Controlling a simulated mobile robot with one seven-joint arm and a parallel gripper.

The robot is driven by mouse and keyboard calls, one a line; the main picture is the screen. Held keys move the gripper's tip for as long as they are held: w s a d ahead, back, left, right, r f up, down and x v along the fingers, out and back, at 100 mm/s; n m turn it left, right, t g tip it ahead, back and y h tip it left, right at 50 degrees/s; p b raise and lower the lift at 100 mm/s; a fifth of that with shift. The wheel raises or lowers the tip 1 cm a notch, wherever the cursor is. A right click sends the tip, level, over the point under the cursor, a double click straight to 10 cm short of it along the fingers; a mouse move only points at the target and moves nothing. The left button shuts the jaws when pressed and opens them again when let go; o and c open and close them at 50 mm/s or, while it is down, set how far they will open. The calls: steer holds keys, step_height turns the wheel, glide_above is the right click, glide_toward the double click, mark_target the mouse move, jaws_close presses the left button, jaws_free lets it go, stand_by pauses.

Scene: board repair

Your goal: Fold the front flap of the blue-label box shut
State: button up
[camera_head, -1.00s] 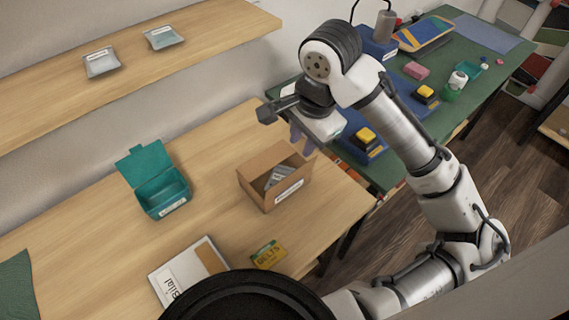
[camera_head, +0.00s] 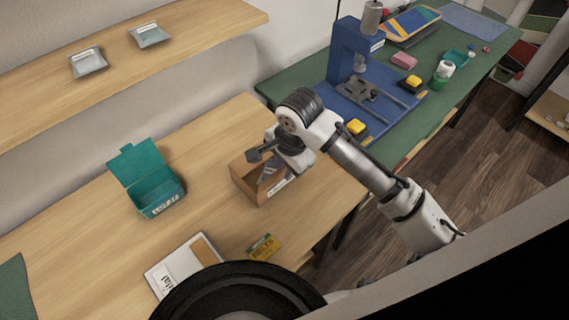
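An open cardboard box (camera_head: 246,184) stands on the wooden table. It has a pale label (camera_head: 277,188) on its front face; a blue colour on it is too small to make out. Its near right and upper parts are covered by my arm. Something grey shows inside it. My gripper (camera_head: 270,175) is low at the box, over its opening or front edge. I cannot tell whether it touches the box or a flap. The fingers are small and partly hidden, so their opening does not show.
A teal open-lidded bin (camera_head: 160,194) stands left of the box. A white-and-brown pad (camera_head: 182,264) and a yellow-green packet (camera_head: 263,247) lie in front. A green bench (camera_head: 300,83) with a blue press (camera_head: 352,58) is behind right. The table between bin and box is clear.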

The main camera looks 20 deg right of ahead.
jaws_close()
steer(key=shift+r, duration=0.1)
